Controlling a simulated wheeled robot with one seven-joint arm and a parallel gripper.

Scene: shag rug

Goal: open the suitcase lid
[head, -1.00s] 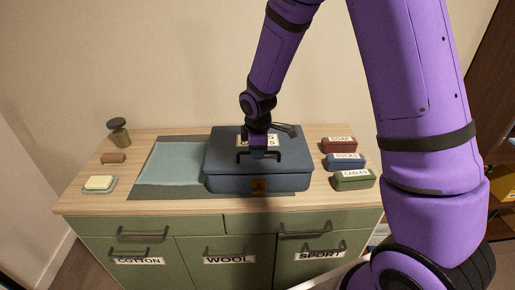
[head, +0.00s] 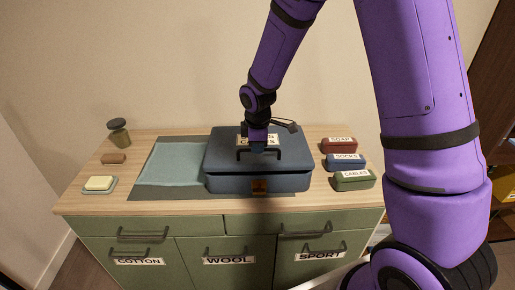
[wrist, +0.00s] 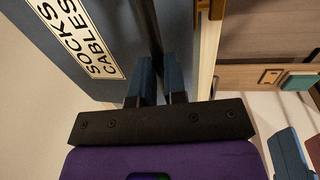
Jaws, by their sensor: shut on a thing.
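The blue suitcase (head: 225,184) stands on the cabinet top, with an orange-brown latch (head: 259,186) on its front. Its lid (head: 292,158) is slightly raised at the front, with a thin dark gap above the base. My gripper (head: 257,149) is over the lid, shut on the dark lid handle (head: 240,155). In the wrist view my gripper's blue fingers (wrist: 161,80) close around the dark handle (wrist: 146,35), beside the lid's printed label (wrist: 78,38). The inside of the suitcase is hidden.
A teal cloth (head: 174,164) on a grey mat (head: 160,193) lies left of the suitcase. Small labelled boxes, soap (head: 351,147), socks (head: 358,161) and cables (head: 366,182), stand close on its right. A jar (head: 119,135), brown block (head: 113,158) and soap dish (head: 84,187) sit far left.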

